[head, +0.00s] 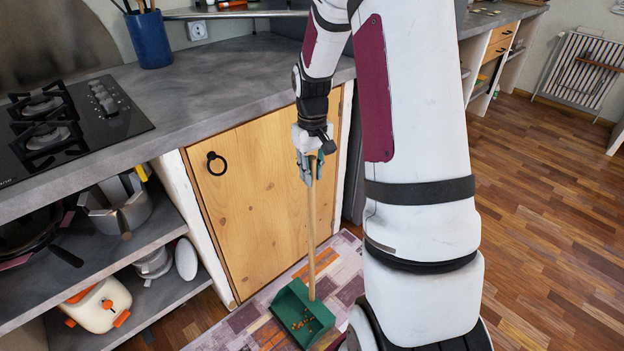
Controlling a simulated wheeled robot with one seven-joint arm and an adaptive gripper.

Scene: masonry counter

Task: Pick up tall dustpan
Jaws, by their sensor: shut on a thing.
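The tall dustpan has a green pan (301,314) at the bottom and a long light wooden handle (311,235). It stands nearly upright over the patterned rug, in front of the wooden cabinet door. Small orange and brown bits lie in the pan. My gripper (311,172) is shut on the upper end of the handle. The very top of the handle is partly hidden by the gripper fingers. I cannot tell whether the pan touches the rug.
A grey counter (240,75) with a black gas hob (70,125) runs along the left. Below it, open shelves (150,245) hold pots. The cabinet door (262,190) is close behind my gripper. A patterned rug (240,325) covers the floor there. Wooden floor (550,200) is clear at right.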

